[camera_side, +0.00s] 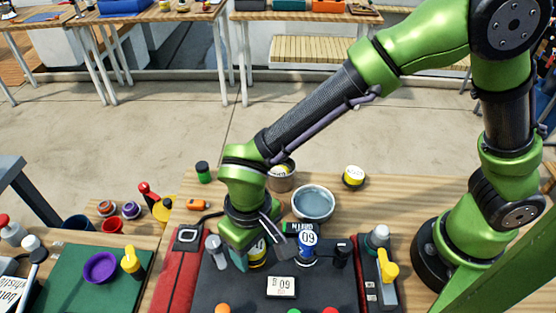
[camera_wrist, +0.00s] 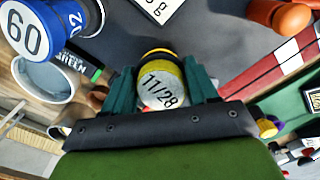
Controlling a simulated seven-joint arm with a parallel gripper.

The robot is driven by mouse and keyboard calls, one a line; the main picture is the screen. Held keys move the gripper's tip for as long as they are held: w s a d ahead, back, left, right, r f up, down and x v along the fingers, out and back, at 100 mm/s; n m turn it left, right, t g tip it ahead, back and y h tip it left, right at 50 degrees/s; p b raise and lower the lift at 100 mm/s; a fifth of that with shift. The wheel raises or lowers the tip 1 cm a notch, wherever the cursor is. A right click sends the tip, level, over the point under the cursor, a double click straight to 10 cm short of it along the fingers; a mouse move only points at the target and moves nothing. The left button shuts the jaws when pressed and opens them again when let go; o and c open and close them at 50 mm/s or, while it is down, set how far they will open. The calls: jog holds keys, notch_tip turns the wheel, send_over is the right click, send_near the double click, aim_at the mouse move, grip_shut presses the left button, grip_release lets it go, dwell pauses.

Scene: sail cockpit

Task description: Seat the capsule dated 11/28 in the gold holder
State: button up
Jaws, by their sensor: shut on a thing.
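The capsule dated 11/28 (camera_wrist: 163,93) shows its pale printed face and a yellow body in the wrist view. It sits between the two teal fingers of my gripper (camera_wrist: 164,82), which are shut on it. In the side view my gripper (camera_side: 256,252) is low over the dark console, with a yellow part of the capsule (camera_side: 258,256) showing between the fingers. A yellow and dark rim shows just past the capsule in the wrist view. I cannot tell whether it belongs to the gold holder or the capsule, or whether the two touch.
A blue drum marked 60 (camera_wrist: 40,32) stands close beside my gripper; it also shows in the side view (camera_side: 307,241). A white card (camera_side: 281,286) lies on the console (camera_side: 240,292). A grey bowl (camera_side: 313,203) and a yellow-and-white capsule (camera_side: 353,177) stand behind. A yellow-handled valve (camera_side: 387,268) is at right.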

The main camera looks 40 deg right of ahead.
aim_at(264, 242)
jog(key=shift+f, duration=0.6)
jog(key=o, duration=0.8)
jog(key=shift+r, duration=0.1)
jog(key=shift+r, duration=5.4)
jog(key=shift+s+d+f+n+y, duration=0.15)
jog(key=shift+s+d+n, duration=0.1)
jog(key=shift+d, duration=0.2)
jog(key=shift+s+d+r+n+y, duration=0.15)
jog(key=shift+d+n, duration=0.1)
jog(key=shift+d, duration=0.2)
jog(key=s+d+r+m+t, duration=0.1)
jog(key=d+r+m+t, duration=0.2)
jog(key=d, duration=0.9)
jog(key=s+d+r+m+t+y, duration=0.1)
jog(key=d+r+m+t, duration=0.2)
jog(key=d, duration=0.9)
notch_tip(264, 242, up, 4)
jog(key=shift+s+d+f+t, duration=0.2)
jog(key=shift+d+t, duration=0.15)
jog(key=shift+t, duration=0.25)
